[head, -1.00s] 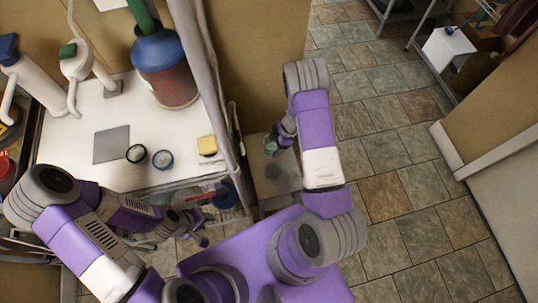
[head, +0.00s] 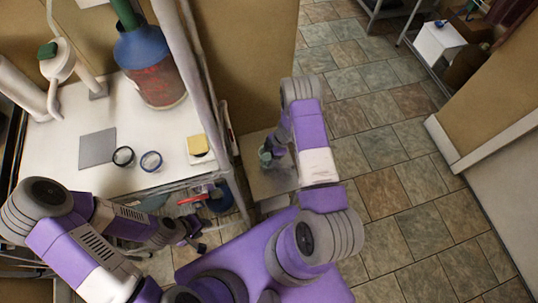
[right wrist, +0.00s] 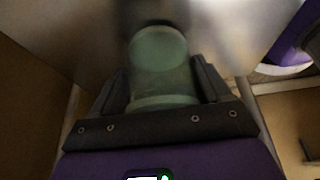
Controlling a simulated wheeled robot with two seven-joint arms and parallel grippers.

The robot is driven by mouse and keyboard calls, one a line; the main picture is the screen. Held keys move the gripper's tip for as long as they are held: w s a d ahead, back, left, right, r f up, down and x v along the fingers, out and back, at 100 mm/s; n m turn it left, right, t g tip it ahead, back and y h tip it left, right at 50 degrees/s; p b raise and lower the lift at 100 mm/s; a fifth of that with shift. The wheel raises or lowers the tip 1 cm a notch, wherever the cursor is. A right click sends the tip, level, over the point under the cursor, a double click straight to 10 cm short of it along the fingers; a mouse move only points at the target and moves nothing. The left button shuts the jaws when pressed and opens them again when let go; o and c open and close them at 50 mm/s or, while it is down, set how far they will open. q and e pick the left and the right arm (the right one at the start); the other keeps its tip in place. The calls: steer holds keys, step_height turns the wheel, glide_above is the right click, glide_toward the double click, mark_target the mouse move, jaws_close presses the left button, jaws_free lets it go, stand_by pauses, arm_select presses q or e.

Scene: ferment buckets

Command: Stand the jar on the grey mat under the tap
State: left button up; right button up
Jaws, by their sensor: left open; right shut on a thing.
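The small greenish jar (head: 264,155) is in my right gripper (head: 272,150), right of the white table and above a low grey surface. In the right wrist view the clear green jar (right wrist: 158,65) sits between the two dark fingers, which are shut on it. Whether its base touches the surface is unclear. The grey mat (head: 97,147) lies flat and bare on the white table. A white tap with a green knob (head: 57,65) stands behind and left of it. My left gripper (head: 192,232) is open, in front of the table's front edge.
Two ring-shaped lids (head: 151,161) and a yellow block (head: 198,145) lie right of the mat. A blue-topped vessel with reddish contents (head: 158,75) stands behind. A pale upright post (head: 195,90) rises between the table and my right gripper.

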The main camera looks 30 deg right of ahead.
steer(key=shift+f, duration=0.15)
steer(key=o, duration=1.1)
